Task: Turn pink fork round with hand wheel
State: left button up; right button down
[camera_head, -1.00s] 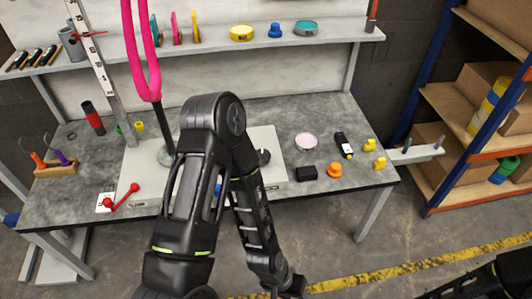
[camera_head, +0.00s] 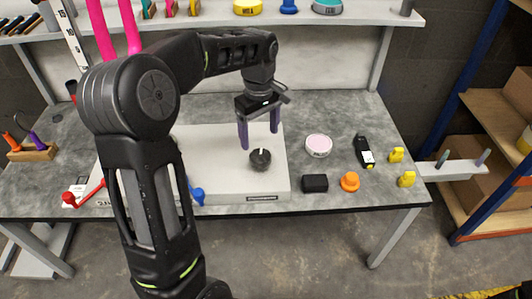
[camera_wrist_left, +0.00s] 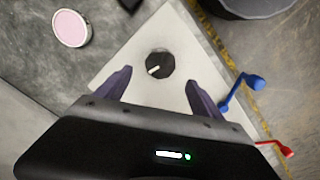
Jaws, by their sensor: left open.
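The pink fork (camera_head: 118,28) stands upright at the upper left in the head view, its lower part hidden behind my left arm. A black round knob with a white pointer mark, which looks like the hand wheel (camera_head: 260,160), sits on the pale base plate (camera_head: 225,150). The knob also shows in the left wrist view (camera_wrist_left: 160,65). My left gripper (camera_head: 259,139) is open, pointing down above the knob, with its purple fingers to either side and nothing between them. It looks apart from the knob. My right gripper is not in view.
A red crank (camera_head: 86,194) and a blue lever (camera_head: 196,193) are at the plate's front. To the right lie a pink disc (camera_head: 318,145), a black block (camera_head: 314,183), an orange knob (camera_head: 350,181) and a black device (camera_head: 364,150). A shelf (camera_head: 210,22) runs behind.

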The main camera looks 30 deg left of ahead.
aim_at(260, 155)
pick_arm(q)
notch_tip(260, 155, down, 8)
jog(key=shift+d+r+b, duration=0.1)
jog(key=shift+b, duration=0.6)
jog(key=shift+c, duration=0.4)
jog(key=c, duration=1.3)
